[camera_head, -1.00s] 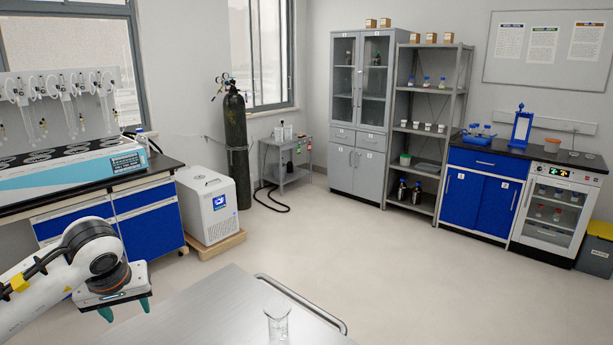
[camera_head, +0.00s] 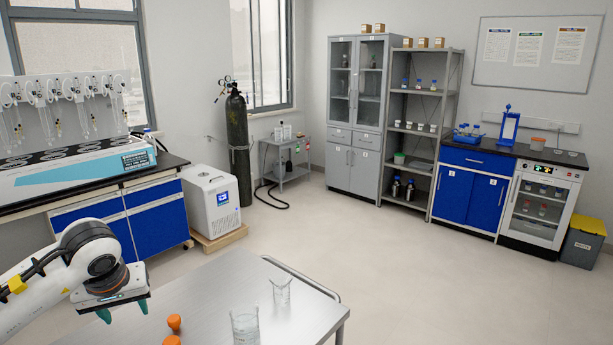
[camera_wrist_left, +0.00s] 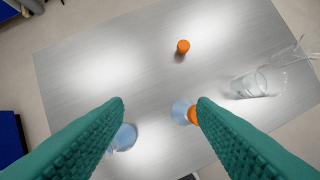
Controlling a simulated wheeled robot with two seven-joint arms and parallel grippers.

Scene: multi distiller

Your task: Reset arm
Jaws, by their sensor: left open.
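My left gripper (camera_head: 123,311) is at the lower left of the head view, pointing down, with its two green fingers apart. In the left wrist view the green fingers (camera_wrist_left: 160,110) are spread with nothing between the tips. Below is a metal table (camera_head: 200,290). Two orange stoppers show, one (camera_head: 174,322) nearer the back and one (camera_head: 172,340) at the lower picture edge. The wrist view also shows a loose orange stopper (camera_wrist_left: 183,46). My right gripper is not in view.
A blue-and-white multi distiller (camera_head: 75,170) stands on the left bench. A white chiller (camera_head: 210,200) and a dark gas cylinder (camera_head: 238,145) stand beyond. Cabinets and a shelf line the back wall. The floor between is clear.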

